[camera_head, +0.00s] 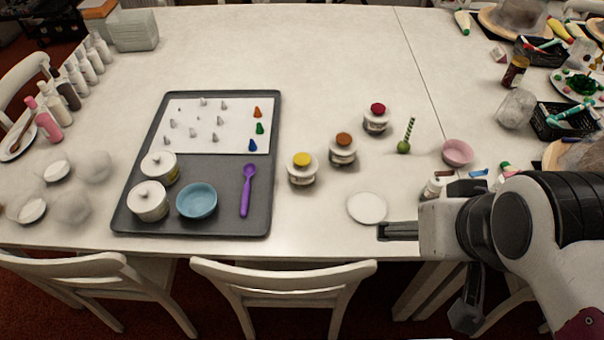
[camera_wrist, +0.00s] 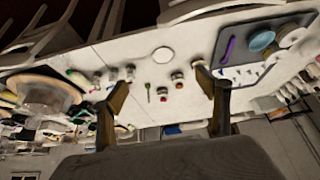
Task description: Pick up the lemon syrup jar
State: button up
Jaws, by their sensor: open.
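The lemon syrup jar seems to be the white jar with a yellow top (camera_head: 302,168), standing upright on the table just right of the grey tray. Two similar jars stand behind it to the right, one with an orange-brown top (camera_head: 343,149) and one with a red top (camera_head: 376,118). My gripper (camera_head: 390,231) is at the table's front edge, right of and apart from the yellow-topped jar. In the wrist view my gripper (camera_wrist: 161,80) has its two fingers spread wide with nothing held.
The grey tray (camera_head: 215,225) holds a blue bowl, white lidded pots and a purple spoon. A white disc (camera_head: 367,208) lies between the yellow-topped jar and my gripper. A pink bowl (camera_head: 457,152) and a green stick (camera_head: 405,138) are to the right. The far table middle is clear.

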jog(key=w+f+n+t, duration=0.1)
jog(key=w+f+t, duration=0.15)
jog(key=w, duration=1.15)
jog(key=n+t+y, duration=0.3)
send_over(309, 175)
jog(key=s+d, duration=0.2)
jog(key=d, duration=0.5)
notch_tip(309, 175, down, 16)
jog(key=a+f, duration=0.1)
jog(key=f, duration=0.2)
jog(key=a+f+y, duration=0.1)
jog(key=a+f, duration=0.1)
jog(key=f, duration=0.1)
jog(key=a+f+t+y, duration=0.1)
jog(key=a+f, duration=0.1)
jog(key=f, duration=0.1)
jog(key=shift+s+a+n, duration=0.15)
jog(key=shift+a+n, duration=0.05)
jog(key=shift+n, duration=0.1)
jog(key=shift+s+a+f+y, duration=0.2)
jog(key=shift+a+f+y, duration=0.1)
jog(key=shift+f, duration=0.15)
jog(key=shift+w, duration=0.1)
jog(key=shift+x, duration=1.15)
jog(key=shift+w+f, duration=0.1)
jog(key=shift+w, duration=0.05)
